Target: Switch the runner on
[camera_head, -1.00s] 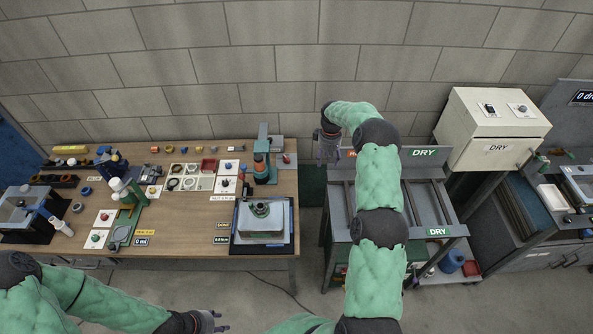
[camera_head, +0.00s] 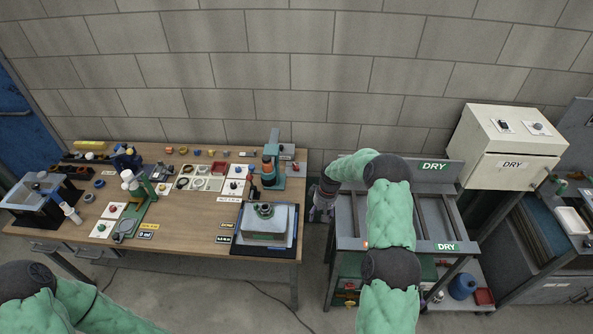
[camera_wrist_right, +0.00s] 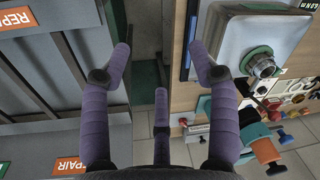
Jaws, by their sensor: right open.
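No part is labelled as the runner, so I cannot tell for certain which thing it is. On the wooden bench (camera_head: 185,237) stands a grey block machine (camera_head: 266,228) with a green-ringed metal fitting on top; it also shows at the upper right of the right wrist view (camera_wrist_right: 285,35). Behind it is a teal and orange device (camera_head: 270,170). White plates with coloured knobs (camera_head: 236,187) lie to its left. My right gripper (camera_head: 322,203) is open and empty over the gap between bench and rack; its purple fingers spread in the right wrist view (camera_wrist_right: 160,70). My left gripper is out of view.
A grey slotted rack (camera_head: 346,215) with DRY labels stands right of the gripper. In the right wrist view its labels read REPAIR (camera_wrist_right: 18,20). A cream DRY cabinet (camera_head: 510,150) with a switch and knob stands farther right. A cable lies on the floor.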

